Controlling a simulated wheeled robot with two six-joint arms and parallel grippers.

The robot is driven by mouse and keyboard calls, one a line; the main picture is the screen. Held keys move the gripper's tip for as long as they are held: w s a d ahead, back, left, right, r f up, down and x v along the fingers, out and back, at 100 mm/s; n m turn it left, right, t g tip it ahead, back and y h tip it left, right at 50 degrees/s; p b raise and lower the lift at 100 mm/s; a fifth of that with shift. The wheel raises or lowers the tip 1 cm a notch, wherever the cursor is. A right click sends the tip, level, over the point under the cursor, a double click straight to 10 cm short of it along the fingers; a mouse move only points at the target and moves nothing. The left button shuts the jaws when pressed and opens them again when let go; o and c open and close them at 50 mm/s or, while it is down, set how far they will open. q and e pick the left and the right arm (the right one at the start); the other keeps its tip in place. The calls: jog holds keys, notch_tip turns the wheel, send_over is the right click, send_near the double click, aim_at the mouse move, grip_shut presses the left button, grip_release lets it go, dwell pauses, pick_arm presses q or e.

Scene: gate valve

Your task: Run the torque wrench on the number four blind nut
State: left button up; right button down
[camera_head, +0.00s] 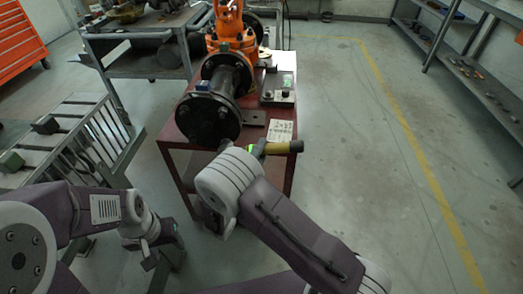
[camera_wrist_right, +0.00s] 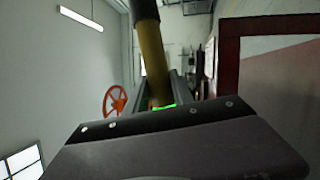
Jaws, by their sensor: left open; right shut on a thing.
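The torque wrench (camera_head: 277,148) has a yellow body with a black end, and a green band shows near my gripper. My right gripper (camera_wrist_right: 162,92) is shut on the wrench; in the head view its jaws are largely hidden by my own wrist. The wrench lies just in front and right of the black round blind flange (camera_head: 207,120), at the near end of the pipe. Nuts ring that flange, too small to tell which is number four. Whether the wrench touches a nut is hidden. My left gripper (camera_head: 149,256) is open and empty, low at left.
The orange gate valve (camera_head: 233,45) stands behind on the red table (camera_head: 173,157). A paper (camera_head: 280,130) and metal blocks lie on its right side. A grey rack (camera_head: 95,140) stands left, a cart behind it, shelving far right. The floor right is clear.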

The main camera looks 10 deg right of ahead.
jog(key=shift+w+d+r+b, duration=0.1)
jog(key=shift+w+d+b, duration=0.1)
jog(key=shift+w, duration=0.15)
jog(key=shift+w+d+r+b, duration=0.1)
jog(key=shift+w+b, duration=0.1)
jog(key=shift+w, duration=0.15)
dwell(2.0)
jog(key=shift+s+a+f, duration=0.1)
jog(key=shift+s+a, duration=0.05)
jog(key=shift+s, duration=0.15)
dwell(0.9)
jog(key=shift+w+b, duration=0.1)
jog(key=shift+b, duration=0.4)
dwell(0.5)
jog(key=shift+s+a, duration=0.2)
jog(key=shift+s, duration=0.45)
jog(key=shift+s+a, duration=0.25)
jog(key=shift+s, duration=0.45)
jog(key=shift+s+a, duration=0.2)
jog(key=shift+s, duration=0.45)
